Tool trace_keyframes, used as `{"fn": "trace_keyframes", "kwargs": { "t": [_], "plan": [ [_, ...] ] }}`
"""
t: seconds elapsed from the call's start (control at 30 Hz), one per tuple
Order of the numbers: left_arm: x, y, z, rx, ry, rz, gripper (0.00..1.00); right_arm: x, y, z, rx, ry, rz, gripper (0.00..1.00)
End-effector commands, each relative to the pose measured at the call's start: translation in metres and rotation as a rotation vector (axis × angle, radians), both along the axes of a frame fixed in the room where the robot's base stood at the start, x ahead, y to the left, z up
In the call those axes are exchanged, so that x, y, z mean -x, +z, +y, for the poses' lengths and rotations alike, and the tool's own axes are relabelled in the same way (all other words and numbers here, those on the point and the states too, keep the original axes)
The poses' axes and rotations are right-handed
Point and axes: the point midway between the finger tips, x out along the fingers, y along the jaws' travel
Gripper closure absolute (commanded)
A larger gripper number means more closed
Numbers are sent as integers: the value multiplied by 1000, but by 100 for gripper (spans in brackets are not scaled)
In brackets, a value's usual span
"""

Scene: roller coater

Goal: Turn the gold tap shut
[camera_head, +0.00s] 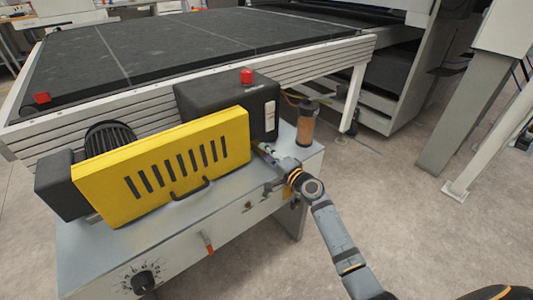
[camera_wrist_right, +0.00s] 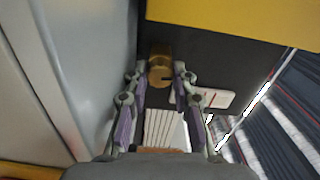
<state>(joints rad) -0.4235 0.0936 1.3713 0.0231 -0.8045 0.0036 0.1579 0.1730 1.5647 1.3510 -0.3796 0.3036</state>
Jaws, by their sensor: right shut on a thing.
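The gold tap (camera_wrist_right: 160,71) shows in the right wrist view as a small brass piece against a dark surface. My right gripper (camera_wrist_right: 158,76) has its two fingers on either side of the tap and is shut on it. In the head view my right gripper (camera_head: 266,153) reaches in beside the right end of the yellow cover, above the grey machine top. I cannot make out the tap in the head view. My left gripper is not in view.
An amber cylinder (camera_head: 307,125) stands at the machine's right corner. The floor at right is clear up to a grey post (camera_head: 465,115).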

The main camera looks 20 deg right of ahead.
Motion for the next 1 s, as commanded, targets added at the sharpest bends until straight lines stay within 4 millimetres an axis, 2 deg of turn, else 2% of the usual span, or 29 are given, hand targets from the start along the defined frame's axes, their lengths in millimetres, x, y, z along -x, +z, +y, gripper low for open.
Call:
{"fn": "trace_keyframes", "kwargs": {
  "t": [0.13, 0.17, 0.3, 0.77, 0.87, 1.0],
  "plan": [
    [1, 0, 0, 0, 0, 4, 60, 0, -1, 0, 2, -1, 1, 100],
    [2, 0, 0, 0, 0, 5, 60, 0, -1, 0, 2, -1, 1, 70],
    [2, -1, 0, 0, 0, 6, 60, 0, -1, 0, 2, 0, 2, 52],
    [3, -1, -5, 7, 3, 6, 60, 2, -6, 0, 3, 1, 10, 52],
    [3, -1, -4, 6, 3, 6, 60, 8, -7, -3, 4, 0, 11, 52],
    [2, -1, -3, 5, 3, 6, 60, 29, -6, -10, 7, 1, 9, 52]
  ]
}}
